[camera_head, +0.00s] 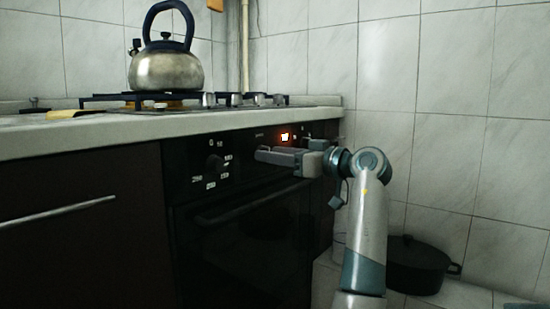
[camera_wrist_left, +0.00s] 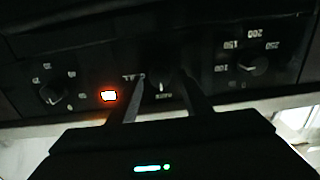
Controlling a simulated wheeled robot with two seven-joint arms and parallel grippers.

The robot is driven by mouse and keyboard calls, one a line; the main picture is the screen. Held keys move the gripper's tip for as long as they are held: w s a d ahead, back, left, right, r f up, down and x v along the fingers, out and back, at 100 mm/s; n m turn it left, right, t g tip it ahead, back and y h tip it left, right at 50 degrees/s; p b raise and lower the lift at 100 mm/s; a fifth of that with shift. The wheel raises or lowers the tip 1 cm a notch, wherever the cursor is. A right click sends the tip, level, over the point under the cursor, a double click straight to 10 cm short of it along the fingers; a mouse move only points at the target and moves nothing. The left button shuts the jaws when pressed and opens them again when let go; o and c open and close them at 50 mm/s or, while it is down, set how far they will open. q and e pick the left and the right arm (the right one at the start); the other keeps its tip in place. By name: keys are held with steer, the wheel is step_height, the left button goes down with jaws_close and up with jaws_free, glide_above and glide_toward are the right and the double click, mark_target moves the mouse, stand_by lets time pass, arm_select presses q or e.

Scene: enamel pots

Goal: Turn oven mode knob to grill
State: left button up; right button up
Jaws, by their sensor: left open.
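The oven's control panel carries a middle knob (camera_wrist_left: 163,80) that shows in the left wrist view, with small blurred lettering beside it. It appears to be the mode knob, but I cannot read its setting for certain. My left gripper (camera_head: 262,154) is open in front of the panel, its arm rising from the lower right. In the left wrist view its two fingers (camera_wrist_left: 163,84) lie on either side of this knob, with gaps to it. I cannot tell whether the tips reach the panel. In the head view the gripper hides the knob.
A numbered dial (camera_head: 213,163) sits left on the panel; another knob (camera_wrist_left: 50,93) lies beyond the lit orange display (camera_head: 284,137). The oven door handle (camera_head: 250,203) runs below. A kettle (camera_head: 166,70) stands on the hob above. A dark pot (camera_head: 417,266) sits lower right.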

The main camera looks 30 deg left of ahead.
arm_select(q)
steer(key=shift+c, duration=0.5)
steer(key=c, duration=0.9)
